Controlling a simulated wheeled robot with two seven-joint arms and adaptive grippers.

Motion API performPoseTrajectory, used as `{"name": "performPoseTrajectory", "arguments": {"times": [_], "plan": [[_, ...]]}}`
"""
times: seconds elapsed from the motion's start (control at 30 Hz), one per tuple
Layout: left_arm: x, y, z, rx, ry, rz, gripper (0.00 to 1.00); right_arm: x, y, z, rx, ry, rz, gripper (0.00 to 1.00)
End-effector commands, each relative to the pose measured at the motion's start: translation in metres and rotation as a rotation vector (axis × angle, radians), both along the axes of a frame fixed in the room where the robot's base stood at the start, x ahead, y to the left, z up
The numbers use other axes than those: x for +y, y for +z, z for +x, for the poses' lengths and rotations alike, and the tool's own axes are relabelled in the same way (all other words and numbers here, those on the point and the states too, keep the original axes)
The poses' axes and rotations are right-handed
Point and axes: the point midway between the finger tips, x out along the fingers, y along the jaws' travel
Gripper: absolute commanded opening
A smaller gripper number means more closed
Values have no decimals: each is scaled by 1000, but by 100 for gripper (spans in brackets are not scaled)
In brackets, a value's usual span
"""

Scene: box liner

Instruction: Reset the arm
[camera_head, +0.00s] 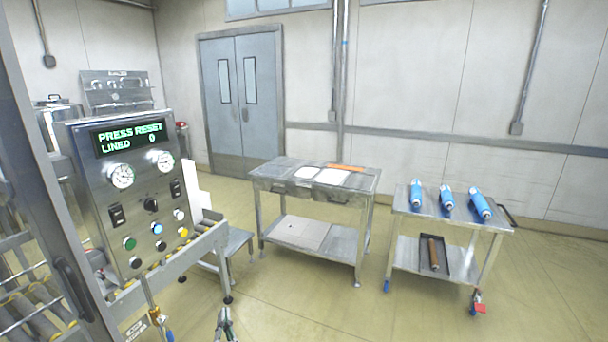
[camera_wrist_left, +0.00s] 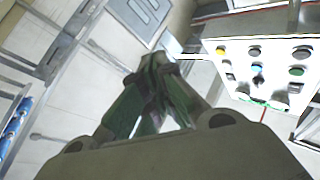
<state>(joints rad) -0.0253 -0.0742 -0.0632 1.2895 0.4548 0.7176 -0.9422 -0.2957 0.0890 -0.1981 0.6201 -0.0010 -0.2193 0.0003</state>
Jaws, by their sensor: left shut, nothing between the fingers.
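The control panel (camera_head: 140,190) stands at the left of the head view. Its display (camera_head: 130,138) reads "PRESS RESET" and "LINED 0". Below two gauges it carries switches and green, blue, white, black and yellow buttons. The blue button (camera_head: 156,228) is in the middle. My left gripper (camera_head: 225,318) shows at the bottom edge, right of the panel and apart from it. In the left wrist view its fingers (camera_wrist_left: 158,62) are together and empty, and the panel (camera_wrist_left: 225,52) is at the upper right. My right gripper is in neither view.
A metal table (camera_head: 268,172) with white sheets and an orange strip stands in the middle. A cart (camera_head: 405,207) at the right holds three blue rolls (camera_head: 447,201). A roller conveyor (camera_head: 35,290) is at the lower left. The floor in front of the table is clear.

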Motion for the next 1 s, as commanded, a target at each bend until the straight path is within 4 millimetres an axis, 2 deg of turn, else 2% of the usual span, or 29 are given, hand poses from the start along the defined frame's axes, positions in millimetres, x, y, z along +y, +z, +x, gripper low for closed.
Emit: {"name": "performPoseTrajectory", "arguments": {"times": [0.03, 0.1, 0.27, 0.47, 0.6, 0.77, 1.0], "plan": [[-5, -23, -4, 50, -32, -6, 0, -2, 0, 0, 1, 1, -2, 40], [-13, -55, -10, 120, -78, -22, 0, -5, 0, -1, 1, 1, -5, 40], [-28, -124, -31, 278, -165, -62, 0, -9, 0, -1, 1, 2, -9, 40], [-40, -207, -71, 477, -243, -117, 0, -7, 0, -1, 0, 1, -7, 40], [-46, -261, -106, 620, -282, -158, 0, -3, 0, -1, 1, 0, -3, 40], [-47, -318, -152, 780, -306, -204, 0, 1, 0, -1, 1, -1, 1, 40], [-44, -393, -234, 1019, -313, -272, 0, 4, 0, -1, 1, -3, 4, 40]]}}
